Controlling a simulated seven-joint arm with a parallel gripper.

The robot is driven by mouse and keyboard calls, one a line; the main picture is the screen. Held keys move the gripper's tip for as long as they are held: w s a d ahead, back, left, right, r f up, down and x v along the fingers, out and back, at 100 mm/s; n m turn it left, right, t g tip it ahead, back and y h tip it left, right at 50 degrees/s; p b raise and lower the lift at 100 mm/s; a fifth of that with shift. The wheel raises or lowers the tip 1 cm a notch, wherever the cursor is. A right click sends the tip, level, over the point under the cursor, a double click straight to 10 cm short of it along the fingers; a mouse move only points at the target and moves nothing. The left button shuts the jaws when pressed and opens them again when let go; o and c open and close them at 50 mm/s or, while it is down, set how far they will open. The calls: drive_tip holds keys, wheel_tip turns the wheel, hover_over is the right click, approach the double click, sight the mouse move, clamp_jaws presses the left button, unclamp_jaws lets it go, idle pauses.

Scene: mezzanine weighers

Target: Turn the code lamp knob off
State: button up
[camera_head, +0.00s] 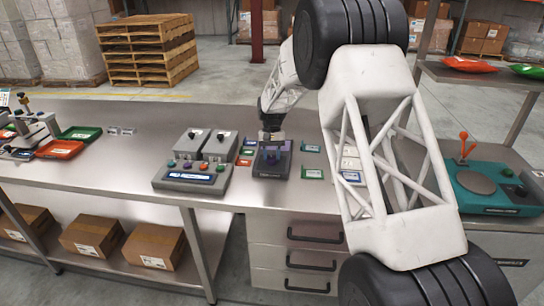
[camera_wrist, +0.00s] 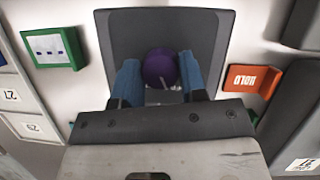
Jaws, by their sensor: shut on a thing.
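A dark grey box (camera_head: 272,171) stands on the steel bench in the head view, directly below my gripper (camera_head: 270,150). In the wrist view the same box (camera_wrist: 170,28) carries a round purple knob (camera_wrist: 160,64). The two blue fingers of my gripper (camera_wrist: 160,80) stand on either side of the knob and are shut on it. The lower part of the knob's surroundings is hidden by the gripper body. I cannot read any off mark or see a lit lamp.
A grey panel with coloured buttons (camera_head: 192,178) and two grey boxes (camera_head: 219,146) stand left of the dark box. A green-framed card (camera_wrist: 53,47) and an orange card (camera_wrist: 252,79) lie beside it. A teal scale (camera_head: 497,188) stands right.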

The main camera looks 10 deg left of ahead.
drive_tip(key=shift+n+h, duration=0.5)
drive_tip(key=shift+n, duration=0.7)
drive_tip(key=shift+t, duration=0.3)
drive_tip(key=o, duration=0.9)
drive_tip(key=v, duration=0.7)
drive_tip(key=shift+w+r, duration=0.2)
drive_tip(key=shift+r, duration=0.15)
